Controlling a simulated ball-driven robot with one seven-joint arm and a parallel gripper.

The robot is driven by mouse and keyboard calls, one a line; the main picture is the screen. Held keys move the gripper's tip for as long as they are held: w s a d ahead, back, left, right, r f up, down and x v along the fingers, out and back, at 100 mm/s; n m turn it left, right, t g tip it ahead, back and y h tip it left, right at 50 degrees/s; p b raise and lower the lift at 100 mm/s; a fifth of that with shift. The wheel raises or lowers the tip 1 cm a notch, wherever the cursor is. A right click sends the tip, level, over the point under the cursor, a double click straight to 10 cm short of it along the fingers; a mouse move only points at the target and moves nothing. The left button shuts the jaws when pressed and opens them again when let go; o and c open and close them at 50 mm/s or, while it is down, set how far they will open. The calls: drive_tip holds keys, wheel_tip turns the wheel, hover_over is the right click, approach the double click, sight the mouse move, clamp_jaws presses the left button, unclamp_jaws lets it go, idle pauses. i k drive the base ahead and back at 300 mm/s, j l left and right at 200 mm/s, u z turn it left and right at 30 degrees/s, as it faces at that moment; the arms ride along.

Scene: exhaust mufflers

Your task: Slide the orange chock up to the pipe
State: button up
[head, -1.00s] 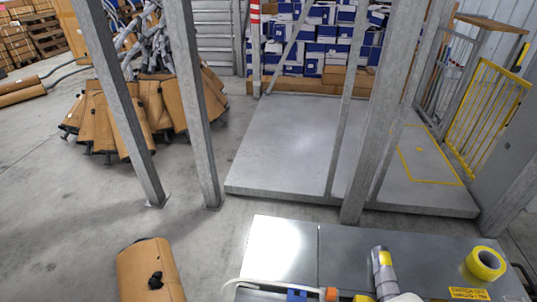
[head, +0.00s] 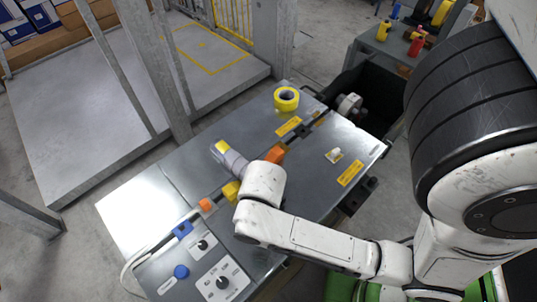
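A grey pipe (head: 232,163) with a yellow band at its far end lies across the metal bench. Its near end is hidden behind the white end of my arm. An orange block (head: 275,152), apparently the chock, sits just right of the pipe, partly covered by my arm. I cannot tell whether it touches the pipe. A yellow block (head: 231,190) is left of the pipe, with a smaller orange piece (head: 205,204) further left. My arm reaches over the bench from the right. My gripper fingers are hidden beneath or behind its white end.
The bench (head: 135,203) carries a yellow tape roll (head: 286,98), a control panel (head: 207,272) with knobs, a blue piece (head: 183,229) and a small switch (head: 334,155). A steel post (head: 155,65) stands behind it. A dark bin (head: 372,90) is beyond its right end.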

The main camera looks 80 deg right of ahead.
sight(276, 156)
drive_tip(key=k+l, duration=0.1)
drive_tip(key=l, duration=0.3)
drive_tip(key=k+l, duration=0.15)
drive_tip(key=l, duration=0.25)
drive_tip(key=k+l, duration=0.1)
drive_tip(key=l, duration=0.3)
drive_tip(key=k+l, duration=0.15)
drive_tip(key=l, duration=0.25)
drive_tip(key=k+l+u, duration=0.1)
drive_tip(key=l, duration=0.3)
drive_tip(key=k+l, duration=0.15)
drive_tip(key=l, duration=0.25)
drive_tip(key=k+l, duration=0.15)
drive_tip(key=l, duration=0.25)
drive_tip(key=k+l, duration=0.15)
drive_tip(key=l, duration=0.25)
drive_tip(key=i+l, duration=0.1)
drive_tip(key=l, duration=0.3)
